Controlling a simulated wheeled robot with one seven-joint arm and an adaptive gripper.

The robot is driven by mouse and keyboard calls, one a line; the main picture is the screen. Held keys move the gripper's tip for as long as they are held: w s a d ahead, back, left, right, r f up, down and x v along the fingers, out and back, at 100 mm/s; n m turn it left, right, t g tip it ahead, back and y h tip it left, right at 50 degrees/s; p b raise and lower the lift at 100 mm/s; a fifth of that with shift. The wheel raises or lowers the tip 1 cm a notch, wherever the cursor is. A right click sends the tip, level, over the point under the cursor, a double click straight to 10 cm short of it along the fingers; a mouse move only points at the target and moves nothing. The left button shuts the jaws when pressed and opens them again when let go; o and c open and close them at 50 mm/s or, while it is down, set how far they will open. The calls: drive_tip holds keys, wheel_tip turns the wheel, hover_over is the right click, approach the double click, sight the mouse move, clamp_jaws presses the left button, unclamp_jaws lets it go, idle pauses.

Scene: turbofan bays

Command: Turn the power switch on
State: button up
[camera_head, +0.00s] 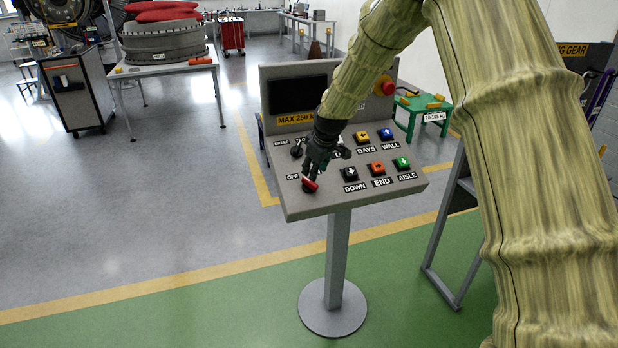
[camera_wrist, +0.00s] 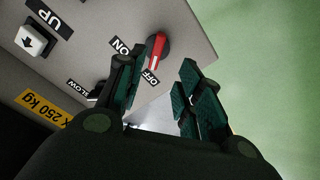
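The power switch is a red rotary knob on a black round base (camera_head: 310,185), at the lower left corner of the grey control panel (camera_head: 300,207). In the wrist view the red knob (camera_wrist: 157,48) lies beyond the fingertips, with its white mark towards the OFF label (camera_wrist: 152,77). The ON label (camera_wrist: 121,46) is beside it; the gripper hides it in the head view. My gripper (camera_head: 314,172) is just above the knob. I cannot tell whether a fingertip touches the knob.
The panel carries DOWN (camera_head: 350,173), END (camera_head: 377,169), AISLE (camera_head: 402,163), BAYS (camera_head: 362,137) and WALL (camera_head: 387,134) buttons, and a red emergency knob (camera_head: 384,86). Floor left of the stand is clear.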

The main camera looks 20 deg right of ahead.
sight(309, 181)
drive_tip(key=shift+w+p+x, duration=0.15)
drive_tip(key=shift+p+x, duration=0.8)
drive_tip(key=shift+x, duration=1.6)
drive_tip(key=shift+w+p+x, duration=0.2)
drive_tip(key=shift+p+x, duration=0.75)
drive_tip(key=shift+x, duration=1.55)
drive_tip(key=shift+r, duration=0.15)
clamp_jaws()
